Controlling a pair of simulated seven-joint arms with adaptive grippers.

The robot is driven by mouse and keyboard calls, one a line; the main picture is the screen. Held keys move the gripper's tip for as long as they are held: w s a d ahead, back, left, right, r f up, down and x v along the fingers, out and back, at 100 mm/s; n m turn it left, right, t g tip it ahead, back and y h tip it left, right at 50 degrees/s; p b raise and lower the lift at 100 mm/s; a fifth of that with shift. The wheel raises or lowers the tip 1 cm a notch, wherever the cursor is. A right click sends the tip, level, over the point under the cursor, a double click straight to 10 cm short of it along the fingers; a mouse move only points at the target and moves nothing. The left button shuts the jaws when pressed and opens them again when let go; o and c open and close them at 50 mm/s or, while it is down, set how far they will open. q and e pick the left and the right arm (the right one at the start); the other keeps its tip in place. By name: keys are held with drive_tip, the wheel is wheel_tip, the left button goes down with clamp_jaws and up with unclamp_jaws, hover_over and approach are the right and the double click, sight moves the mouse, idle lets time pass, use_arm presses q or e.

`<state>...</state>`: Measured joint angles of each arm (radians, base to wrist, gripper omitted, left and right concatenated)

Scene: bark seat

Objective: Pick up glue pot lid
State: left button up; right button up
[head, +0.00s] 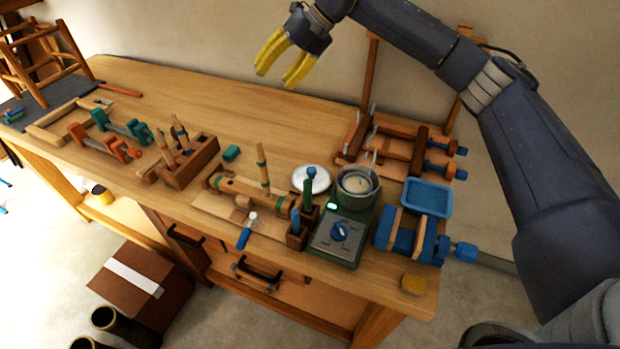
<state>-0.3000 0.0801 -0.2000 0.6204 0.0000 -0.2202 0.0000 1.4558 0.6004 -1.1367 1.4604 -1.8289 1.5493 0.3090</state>
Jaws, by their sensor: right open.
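The glue pot lid (318,184) looks like a white disc with a blue knob. It lies on the bench just left of the glue pot, and a green-handled tool partly covers its front edge. The glue pot (357,183) is open and sits on a dark green heater (340,238) with a blue dial. My right gripper (278,79) has yellow fingers spread apart with nothing between them. It is high over the back of the bench, well apart from the lid. My left gripper is not in view.
A small tool block (297,236) stands in front of the lid. A blue tray (428,196) and wooden clamps (395,148) are to the right. A wooden piece with an upright peg (262,165) is to the left. The bench (250,115) behind the lid is mostly clear.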

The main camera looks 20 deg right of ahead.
drive_tip(key=s+d+f+m+g+h, duration=0.1)
drive_tip(key=s+d+f+m+h, duration=0.2)
drive_tip(key=f, duration=0.5)
drive_tip(key=m+g+h, duration=0.1)
drive_tip(key=m+h, duration=0.2)
drive_tip(key=h, duration=0.2)
hover_over(312, 169)
wheel_tip(312, 169, down, 4)
wheel_tip(312, 169, down, 17)
drive_tip(key=shift+c, duration=0.3)
clamp_jaws()
